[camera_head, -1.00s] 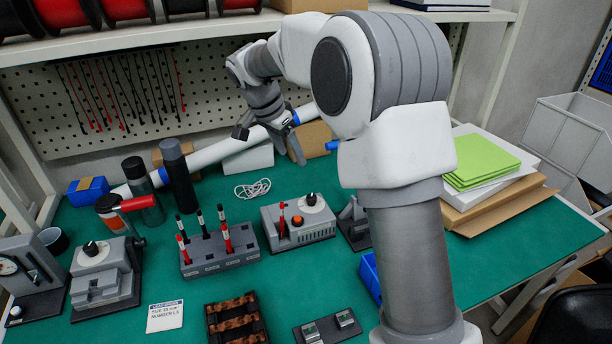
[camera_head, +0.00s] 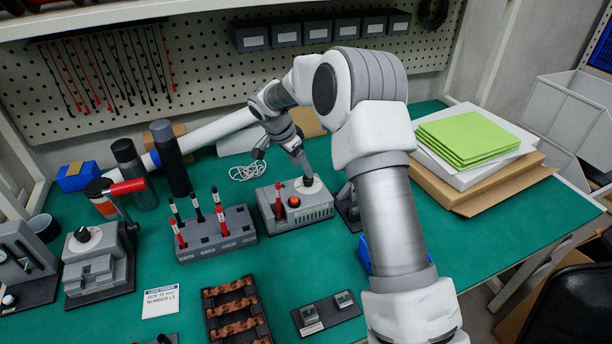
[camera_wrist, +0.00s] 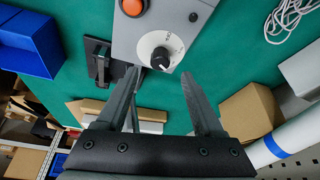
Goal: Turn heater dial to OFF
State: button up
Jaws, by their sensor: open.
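The heater (camera_head: 312,212) is a grey box on the green bench, with a red-and-black tool standing upright in it. It has an orange button (camera_head: 294,202) and a white dial (camera_head: 311,187), which is partly hidden by my gripper in the head view. In the wrist view, the dial (camera_wrist: 160,50) is a white disc with a black pointer knob; its small markings are too blurred to read. My gripper (camera_wrist: 159,76) is open and empty. The dial lies just beyond its fingertips, roughly between their lines; I see no contact.
A blue bin (camera_wrist: 28,40) and cardboard box (camera_wrist: 250,112) show in the wrist view. A dark fixture (camera_head: 330,312) lies in front.

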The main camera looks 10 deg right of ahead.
aim_at(306, 178)
jog(key=x, duration=0.5)
grip_shut()
dwell(0.3)
